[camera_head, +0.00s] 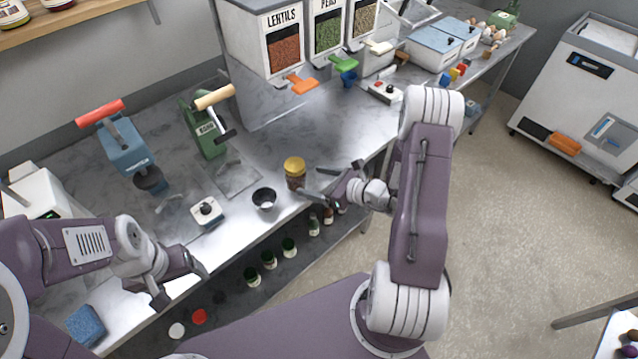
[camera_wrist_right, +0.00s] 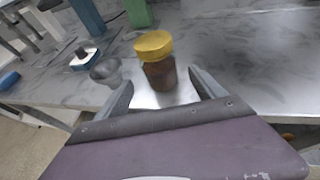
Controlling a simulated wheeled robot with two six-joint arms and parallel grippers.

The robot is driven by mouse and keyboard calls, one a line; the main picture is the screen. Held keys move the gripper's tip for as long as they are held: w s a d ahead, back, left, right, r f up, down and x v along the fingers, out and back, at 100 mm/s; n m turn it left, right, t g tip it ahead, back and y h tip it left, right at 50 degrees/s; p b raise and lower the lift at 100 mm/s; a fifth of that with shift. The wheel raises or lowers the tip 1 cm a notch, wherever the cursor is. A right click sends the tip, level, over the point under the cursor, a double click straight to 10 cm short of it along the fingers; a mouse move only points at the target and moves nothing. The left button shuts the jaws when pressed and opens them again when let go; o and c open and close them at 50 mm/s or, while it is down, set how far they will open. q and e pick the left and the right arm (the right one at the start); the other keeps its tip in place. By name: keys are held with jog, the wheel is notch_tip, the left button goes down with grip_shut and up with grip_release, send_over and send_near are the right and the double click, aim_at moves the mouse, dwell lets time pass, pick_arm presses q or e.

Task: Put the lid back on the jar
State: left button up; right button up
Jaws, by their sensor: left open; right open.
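A brown glass jar (camera_head: 296,182) stands upright on the steel counter near its front edge. A gold-yellow lid (camera_head: 294,164) sits on top of its mouth. In the right wrist view the lid (camera_wrist_right: 153,44) looks slightly off to the left of the jar (camera_wrist_right: 161,74); I cannot tell if it is screwed down. My right gripper (camera_head: 321,186) is open just right of the jar. In the wrist view its fingers (camera_wrist_right: 160,84) point toward the jar, which shows ahead between them; no contact is clear. My left gripper (camera_head: 184,289) is open and empty at the counter's front left.
A small dark bowl (camera_head: 264,199) stands close left of the jar, with a white button box (camera_head: 207,212) beyond it. A green press (camera_head: 207,128) and a blue press (camera_head: 128,150) stand behind. Several bottles (camera_head: 269,260) line the shelf below. Counter right of the jar is clear.

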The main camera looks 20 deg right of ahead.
jog(key=shift+v, duration=0.9)
jog(key=shift+a, duration=0.15)
jog(key=s+a+r+n+g+y, duration=0.2)
jog(key=s+a+n+g+y, duration=0.1)
jog(key=s+a+n+g, duration=0.7)
jog(key=s+n+g+h, duration=0.3)
jog(key=s+n+h, duration=0.2)
jog(key=s+n, duration=0.35)
jog(key=w+d+r+n+t+h, duration=0.2)
jog(key=d+n+h, duration=0.3)
jog(key=n, duration=0.5)
jog(key=shift+w+d+t+h, duration=0.3)
jog(key=shift+w+d+t, duration=0.15)
jog(key=shift+d, duration=0.65)
jog(key=shift+s, duration=0.1)
